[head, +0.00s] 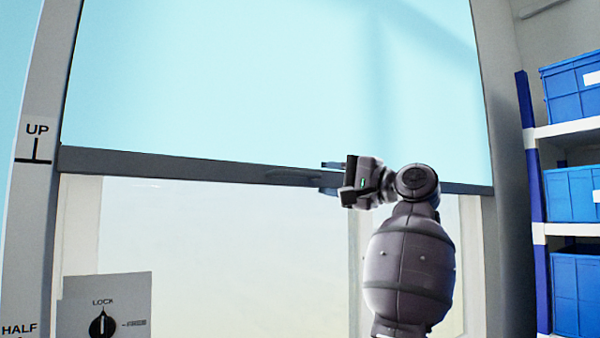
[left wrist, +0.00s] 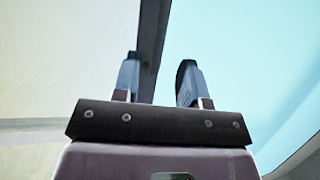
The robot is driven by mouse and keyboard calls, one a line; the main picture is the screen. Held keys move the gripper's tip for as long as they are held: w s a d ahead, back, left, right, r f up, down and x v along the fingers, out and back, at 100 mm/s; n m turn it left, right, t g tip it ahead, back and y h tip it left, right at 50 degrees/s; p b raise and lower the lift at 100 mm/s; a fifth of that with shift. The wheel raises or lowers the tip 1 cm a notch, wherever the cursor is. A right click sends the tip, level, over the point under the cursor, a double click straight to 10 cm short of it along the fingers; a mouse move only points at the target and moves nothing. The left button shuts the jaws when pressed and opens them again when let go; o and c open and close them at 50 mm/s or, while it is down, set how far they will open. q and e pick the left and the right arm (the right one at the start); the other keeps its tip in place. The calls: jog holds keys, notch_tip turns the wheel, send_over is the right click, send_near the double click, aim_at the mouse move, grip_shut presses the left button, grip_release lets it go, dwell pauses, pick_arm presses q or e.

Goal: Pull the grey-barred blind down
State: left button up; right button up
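The light-blue blind (head: 270,70) hangs across the upper part of the frame, with a dark grey bar (head: 180,166) along its lower edge. The bar's left end is about level with the UP mark (head: 37,140). A small grey handle (head: 290,177) sits on the bar near its middle. My left gripper (head: 328,177) is at the bar, just right of the handle's middle, with its fingers apart. In the left wrist view, the bar (left wrist: 153,45) passes between the two open fingers (left wrist: 157,84), with a gap at the right finger. My right gripper is not in view.
A grey panel (head: 130,290) at the lower left carries a black rotary knob (head: 102,325), its pointer up towards LOCK. A HALF label (head: 19,329) is on the left post. Shelves with blue crates (head: 575,195) stand at the right. Below the bar is a pale opening (head: 230,250).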

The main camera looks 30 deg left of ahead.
aim_at(303, 174)
pick_arm(q)
jog(key=a, duration=0.3)
jog(key=a+r+p, duration=0.1)
jog(key=a, duration=0.2)
jog(key=shift+a+r, duration=0.15)
jog(key=shift+a, duration=0.5)
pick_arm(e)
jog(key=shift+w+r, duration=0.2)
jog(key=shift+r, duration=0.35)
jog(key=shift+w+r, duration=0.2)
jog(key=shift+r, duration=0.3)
pick_arm(q)
jog(key=shift+c, duration=0.4)
